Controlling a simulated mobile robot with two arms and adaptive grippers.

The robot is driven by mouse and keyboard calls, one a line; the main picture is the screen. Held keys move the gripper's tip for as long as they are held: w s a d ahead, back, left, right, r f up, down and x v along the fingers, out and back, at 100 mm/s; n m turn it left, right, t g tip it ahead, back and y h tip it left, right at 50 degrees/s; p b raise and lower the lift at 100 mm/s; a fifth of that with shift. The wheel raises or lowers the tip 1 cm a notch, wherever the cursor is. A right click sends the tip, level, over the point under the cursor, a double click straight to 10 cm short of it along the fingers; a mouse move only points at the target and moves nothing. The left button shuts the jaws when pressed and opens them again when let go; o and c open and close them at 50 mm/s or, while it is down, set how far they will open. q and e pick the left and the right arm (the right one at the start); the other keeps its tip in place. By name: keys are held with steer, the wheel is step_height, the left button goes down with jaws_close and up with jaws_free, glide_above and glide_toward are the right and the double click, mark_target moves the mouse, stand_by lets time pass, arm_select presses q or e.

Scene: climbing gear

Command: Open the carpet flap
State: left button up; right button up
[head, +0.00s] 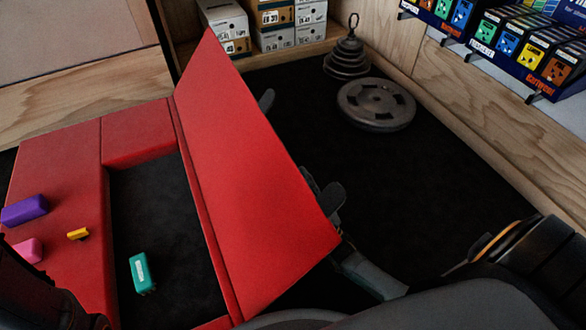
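The red carpet flap (245,175) stands tilted up along the right side of the red padded mat (58,165), hinged near the mat's opening. The dark recess (155,215) beneath is exposed. My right gripper (328,197) is at the flap's right edge, partly hidden behind it; a grey finger-like part also shows past the edge higher up. Whether its fingers are open or touch the flap cannot be told. Part of my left arm shows at the lower left corner; its gripper is not visible.
A teal block (142,272) lies in the recess. Purple (24,210), pink (28,250) and yellow (78,234) pieces lie on the mat's left. Weight plates (376,105) sit on the black floor at the back right. Boxes (290,35) stand behind; chalk packs (500,45) line the right wall.

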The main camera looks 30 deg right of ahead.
mark_target(293, 168)
steer(key=shift+x, duration=1.75)
jaws_close()
